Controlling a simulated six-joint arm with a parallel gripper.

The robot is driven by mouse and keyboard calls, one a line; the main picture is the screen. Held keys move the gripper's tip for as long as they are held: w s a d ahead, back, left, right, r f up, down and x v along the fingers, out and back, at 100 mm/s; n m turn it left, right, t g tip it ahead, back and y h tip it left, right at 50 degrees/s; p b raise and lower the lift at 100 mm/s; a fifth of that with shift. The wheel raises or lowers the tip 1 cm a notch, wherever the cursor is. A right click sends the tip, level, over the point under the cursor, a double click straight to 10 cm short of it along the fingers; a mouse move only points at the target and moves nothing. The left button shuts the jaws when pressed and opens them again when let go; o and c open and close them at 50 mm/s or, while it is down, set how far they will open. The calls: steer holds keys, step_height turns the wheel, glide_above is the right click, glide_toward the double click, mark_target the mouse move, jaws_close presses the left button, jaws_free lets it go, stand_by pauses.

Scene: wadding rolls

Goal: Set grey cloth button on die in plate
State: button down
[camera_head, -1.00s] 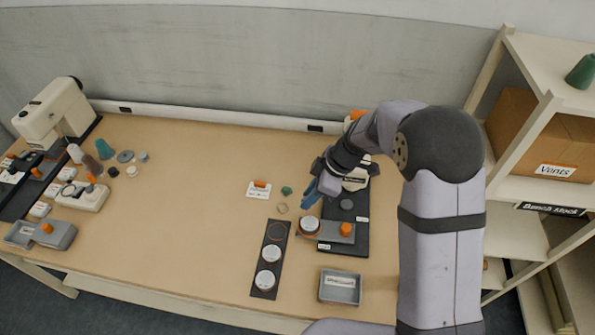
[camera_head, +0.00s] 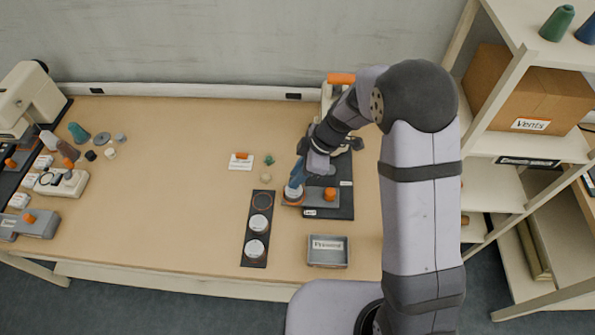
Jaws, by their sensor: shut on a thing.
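My gripper (camera_head: 296,184) has its blue fingers pointing down, directly over the pale round die (camera_head: 293,196). The die sits in an orange-rimmed seat at the left end of the grey plate (camera_head: 325,205). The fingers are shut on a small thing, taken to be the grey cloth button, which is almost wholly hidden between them. I cannot tell whether it touches the die. An orange knob (camera_head: 331,194) stands on the plate, right of the gripper.
The plate lies on a dark base (camera_head: 342,206) before a cream press. A dark strip (camera_head: 247,238) to the left holds two pale discs and an empty orange-ringed place. A grey labelled tray (camera_head: 327,261) stands in front. The table's middle left is clear.

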steer(key=shift+f+b, duration=0.55)
steer(key=shift+f, duration=0.25)
steer(key=shift+f+b, duration=0.25)
steer(key=shift+b, duration=0.25)
steer(key=shift+b, duration=0.4)
steer(key=shift+f+b, duration=0.9)
steer(key=shift+b, duration=0.7)
stand_by(0.6)
stand_by(0.4)
steer(key=c, duration=1)
jaws_free()
steer(key=shift+r, duration=0.15)
steer(key=shift+r+p, duration=2.2)
steer(key=shift+r, duration=1.7)
